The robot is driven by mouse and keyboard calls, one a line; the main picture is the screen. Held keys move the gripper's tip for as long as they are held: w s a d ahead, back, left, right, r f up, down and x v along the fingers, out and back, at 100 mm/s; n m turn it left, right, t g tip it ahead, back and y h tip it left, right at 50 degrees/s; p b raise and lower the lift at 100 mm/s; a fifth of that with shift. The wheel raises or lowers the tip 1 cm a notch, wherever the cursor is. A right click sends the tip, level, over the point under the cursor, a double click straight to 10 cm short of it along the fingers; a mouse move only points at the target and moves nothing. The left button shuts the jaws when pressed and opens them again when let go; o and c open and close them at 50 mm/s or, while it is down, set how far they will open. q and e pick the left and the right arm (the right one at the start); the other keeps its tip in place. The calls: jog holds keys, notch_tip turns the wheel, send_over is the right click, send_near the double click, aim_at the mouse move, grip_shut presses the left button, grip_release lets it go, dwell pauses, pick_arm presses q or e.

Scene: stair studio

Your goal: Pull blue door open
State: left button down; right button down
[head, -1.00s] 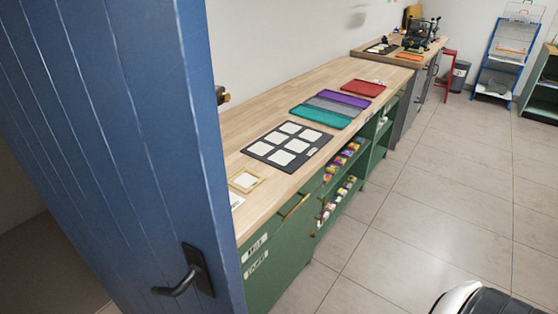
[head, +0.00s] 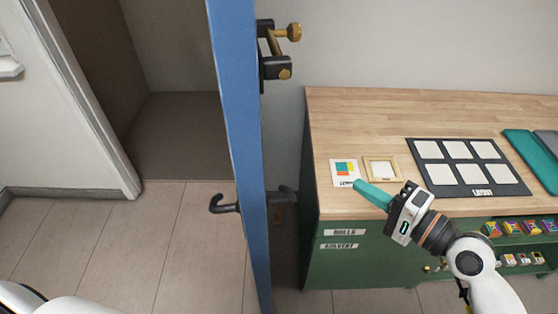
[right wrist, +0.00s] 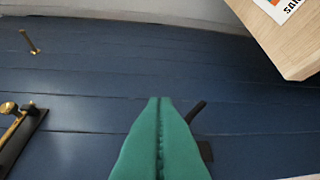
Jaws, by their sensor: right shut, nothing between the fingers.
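The blue door (head: 238,150) stands open and shows nearly edge-on in the head view, with the doorway to its left. A dark lever handle (head: 224,205) sticks out on its left side and another (head: 281,194) on its right. My right gripper (head: 357,184) is shut and empty, above the counter's front left corner, to the right of the door and apart from it. In the right wrist view its teal fingers (right wrist: 158,100) are together before the door's blue boards (right wrist: 95,75). A dark handle (right wrist: 197,112) there is partly hidden by the fingers. My left gripper is out of view.
A green cabinet with a wooden top (head: 420,110) stands right of the door, close to my right gripper. A small frame (head: 380,169), a printed card (head: 344,172) and a black layout board (head: 467,166) lie on it. Tiled floor (head: 150,240) left of the door is clear.

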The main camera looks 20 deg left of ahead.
jog(key=s+a+r+n+g+y, duration=0.1)
jog(key=s+a+r+g+y, duration=0.15)
jog(key=s+r, duration=0.4)
jog(key=s+p+x, duration=0.1)
jog(key=p+x, duration=0.2)
jog(key=x, duration=0.3)
jog(key=s+a+p+x, duration=0.1)
jog(key=p+x, duration=0.2)
jog(key=x, duration=0.3)
jog(key=shift+s+a, duration=0.25)
jog(key=shift+f, duration=0.1)
